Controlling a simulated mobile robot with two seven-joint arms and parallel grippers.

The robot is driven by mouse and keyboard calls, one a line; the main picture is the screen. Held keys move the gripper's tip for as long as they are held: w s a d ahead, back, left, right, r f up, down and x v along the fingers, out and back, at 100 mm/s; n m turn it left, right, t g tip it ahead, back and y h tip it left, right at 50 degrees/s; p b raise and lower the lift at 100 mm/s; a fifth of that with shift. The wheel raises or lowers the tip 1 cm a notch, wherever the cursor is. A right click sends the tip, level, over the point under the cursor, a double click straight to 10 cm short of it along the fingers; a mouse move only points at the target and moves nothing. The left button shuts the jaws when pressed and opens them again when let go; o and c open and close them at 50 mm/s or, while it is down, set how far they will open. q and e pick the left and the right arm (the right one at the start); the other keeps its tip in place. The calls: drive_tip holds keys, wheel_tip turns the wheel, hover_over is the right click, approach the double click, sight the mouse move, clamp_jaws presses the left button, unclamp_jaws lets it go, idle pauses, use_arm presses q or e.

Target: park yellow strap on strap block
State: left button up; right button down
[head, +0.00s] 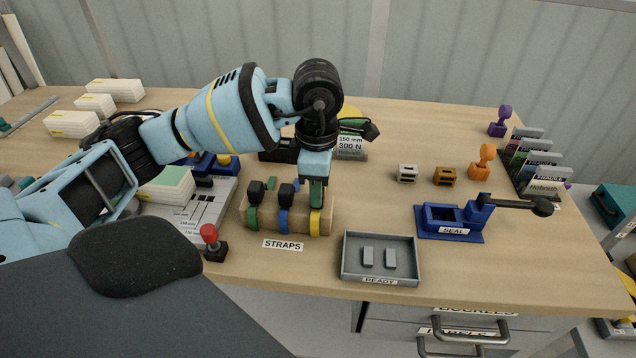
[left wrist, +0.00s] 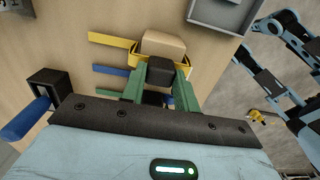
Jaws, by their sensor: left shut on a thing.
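My left gripper (head: 317,200) points down over the right end of the wooden strap block (head: 268,216). Its green fingers are shut on the black buckle of the yellow strap (head: 315,223). The yellow strap shows at the block's right end, its band down the front face. In the left wrist view, the gripper (left wrist: 161,72) has the black buckle between its fingers, and the yellow strap (left wrist: 133,50) lies around the end of the block (left wrist: 163,46). The fingers hide part of the strap, so I cannot tell whether it rests fully on the block.
A green strap (head: 253,218) and a blue strap (head: 284,220) sit on the block to the left. A grey READY tray (head: 350,270) holds two grey pieces. A red-knobbed lever (head: 210,235) stands left, the blue SEAL press (head: 450,232) right. Bare tabletop lies between block and press.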

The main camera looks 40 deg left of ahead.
use_arm(q)
drive_tip(key=o, duration=1.1)
drive_tip(key=shift+f, duration=0.1)
wheel_tip(320, 180, up, 7)
drive_tip(key=shift+f, duration=0.2)
drive_tip(key=shift+r, duration=0.65)
use_arm(e)
drive_tip(key=shift+w+r, duration=0.35)
drive_tip(key=shift+w, duration=0.15)
drive_tip(key=shift+s, duration=0.1)
